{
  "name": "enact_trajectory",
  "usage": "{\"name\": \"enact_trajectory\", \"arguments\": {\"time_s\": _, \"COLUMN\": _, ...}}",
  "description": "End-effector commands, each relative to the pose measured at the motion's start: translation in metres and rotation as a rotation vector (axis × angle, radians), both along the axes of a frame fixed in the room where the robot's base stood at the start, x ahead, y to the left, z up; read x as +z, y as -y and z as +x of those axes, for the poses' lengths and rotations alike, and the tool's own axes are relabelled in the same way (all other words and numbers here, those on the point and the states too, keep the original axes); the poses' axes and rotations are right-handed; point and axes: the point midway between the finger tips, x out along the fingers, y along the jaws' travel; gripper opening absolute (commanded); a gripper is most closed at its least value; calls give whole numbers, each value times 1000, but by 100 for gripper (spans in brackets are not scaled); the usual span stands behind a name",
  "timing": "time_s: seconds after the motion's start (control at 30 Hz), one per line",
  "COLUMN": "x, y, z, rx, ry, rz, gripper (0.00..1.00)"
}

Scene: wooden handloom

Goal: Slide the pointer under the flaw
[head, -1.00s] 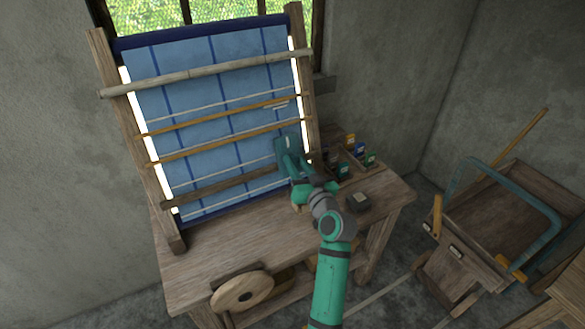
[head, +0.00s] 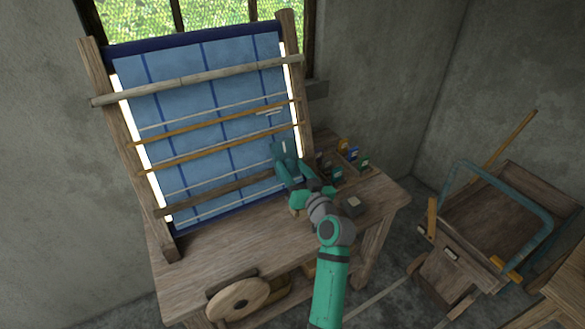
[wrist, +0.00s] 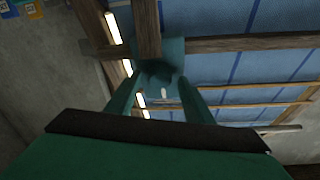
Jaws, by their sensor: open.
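The pointer appears to be a teal block with a white mark (head: 284,149), at the right end of the lower wooden bar (head: 225,192) on the loom. It also shows in the wrist view (wrist: 165,68). My gripper (head: 288,168) is open in front of it. In the wrist view, my two teal fingers (wrist: 160,84) reach toward the block, one on each side; whether they touch it I cannot tell. A short pale mark (head: 268,112), likely the flaw, lies on the blue cloth (head: 185,98), above and left of the block.
The upright loom stands on a wooden table (head: 235,245). A wooden disc (head: 238,299) is at the table's front. A cart (head: 490,225) stands at the right.

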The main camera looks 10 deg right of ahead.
Motion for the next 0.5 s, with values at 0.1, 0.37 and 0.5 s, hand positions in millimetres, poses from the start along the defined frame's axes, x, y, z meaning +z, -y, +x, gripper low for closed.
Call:
{"name": "enact_trajectory", "arguments": {"time_s": 0.1, "x": -1, "y": 4, "z": -14, "rx": -2, "ry": 0, "rz": 0, "gripper": 47}}
{"name": "enact_trajectory", "arguments": {"time_s": 0.37, "x": -1, "y": 13, "z": -62, "rx": -3, "ry": -1, "rz": 1, "gripper": 47}}
{"name": "enact_trajectory", "arguments": {"time_s": 0.5, "x": -1, "y": 16, "z": -84, "rx": -2, "ry": 0, "rz": 0, "gripper": 47}}
